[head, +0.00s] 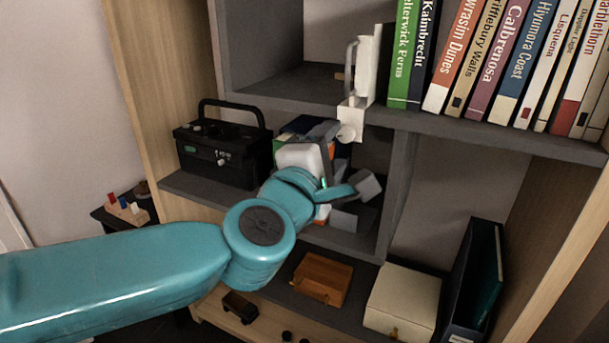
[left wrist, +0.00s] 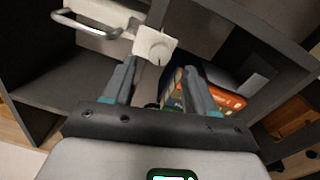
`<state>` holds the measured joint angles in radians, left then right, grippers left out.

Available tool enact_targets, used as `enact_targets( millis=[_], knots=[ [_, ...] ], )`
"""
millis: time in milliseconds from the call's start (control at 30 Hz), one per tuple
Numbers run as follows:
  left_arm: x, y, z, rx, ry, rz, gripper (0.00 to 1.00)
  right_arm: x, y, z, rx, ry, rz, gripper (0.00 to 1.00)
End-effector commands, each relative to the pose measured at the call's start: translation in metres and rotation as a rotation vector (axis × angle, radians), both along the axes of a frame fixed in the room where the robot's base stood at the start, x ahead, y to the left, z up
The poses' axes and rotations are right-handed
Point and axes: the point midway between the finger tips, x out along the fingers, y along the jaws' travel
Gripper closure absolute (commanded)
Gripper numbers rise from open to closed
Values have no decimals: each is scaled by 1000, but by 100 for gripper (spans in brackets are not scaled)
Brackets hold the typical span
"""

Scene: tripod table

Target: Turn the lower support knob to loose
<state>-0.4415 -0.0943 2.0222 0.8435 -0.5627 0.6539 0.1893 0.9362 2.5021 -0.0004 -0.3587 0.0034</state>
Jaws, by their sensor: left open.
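A white support (head: 364,75) with an upright handle stands at the edge of the upper shelf. Its lower block carries a round pale knob (head: 347,132). In the left wrist view the knob (left wrist: 159,53) faces me on the white block, just beyond and between my fingertips. My left gripper (head: 348,155) is open and empty, close below the knob, its fingers apart on either side. The left wrist view also shows both fingers (left wrist: 160,75) clear of the knob. The knob's turn position cannot be read. My right gripper is not in view.
Several upright books (head: 480,60) stand right of the support. A black box with a handle (head: 222,145) sits on the left shelf. Books (left wrist: 205,95) lie in the compartment behind my gripper. A wooden box (head: 321,278) and a cream box (head: 402,300) are below. Shelf edges surround my gripper.

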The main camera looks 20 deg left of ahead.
Motion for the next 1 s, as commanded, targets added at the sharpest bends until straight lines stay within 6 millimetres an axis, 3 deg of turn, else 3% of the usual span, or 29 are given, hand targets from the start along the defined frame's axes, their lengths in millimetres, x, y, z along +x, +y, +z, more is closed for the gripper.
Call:
enact_targets(
  millis=[200,433,600,1000],
  knots=[
    [-62,0,3,-2,-3,-4,43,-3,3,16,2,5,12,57],
    [-107,1,0,-2,-4,-2,43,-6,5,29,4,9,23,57],
    [-120,2,-4,-1,-2,-2,43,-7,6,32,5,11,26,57],
    [-122,2,-5,0,-1,0,43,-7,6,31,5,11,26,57]
  ],
)
